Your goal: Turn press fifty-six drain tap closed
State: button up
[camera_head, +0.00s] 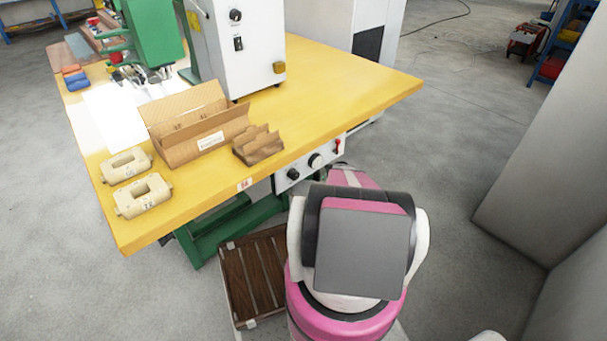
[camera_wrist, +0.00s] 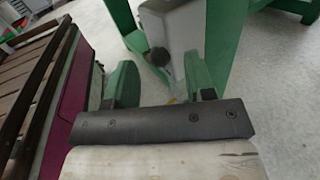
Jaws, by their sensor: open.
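The bench edge carries a small label (camera_head: 243,184) that seems to read 56. Below it hangs a white control panel (camera_head: 304,170) with a black knob (camera_head: 293,174), a dark-rimmed dial (camera_head: 316,160) and a small red lever-like part (camera_head: 337,146). I cannot tell for certain which part is the drain tap, or its position. In the wrist view, my gripper (camera_wrist: 160,68) has its two green fingers apart with nothing held. A grey box (camera_wrist: 172,28) with a black knob (camera_wrist: 158,57) shows beyond and between the fingers. My arm hides the area below the panel in the head view.
The yellow bench (camera_head: 345,85) holds an open cardboard box (camera_head: 185,150), a small cardboard divider (camera_head: 257,146), two beige blocks (camera_head: 143,196) and a white machine (camera_head: 235,50). A brown slatted platform (camera_head: 255,275) lies left of my arm. Floor is clear to the right, up to a grey wall.

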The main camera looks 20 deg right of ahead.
jog(key=shift+w+a, duration=0.15)
jog(key=shift+a, duration=0.5)
grip_shut()
jog(key=shift+a+r+n+h, duration=0.15)
jog(key=shift+r+n+h, duration=0.25)
jog(key=shift+h, duration=0.1)
grip_release()
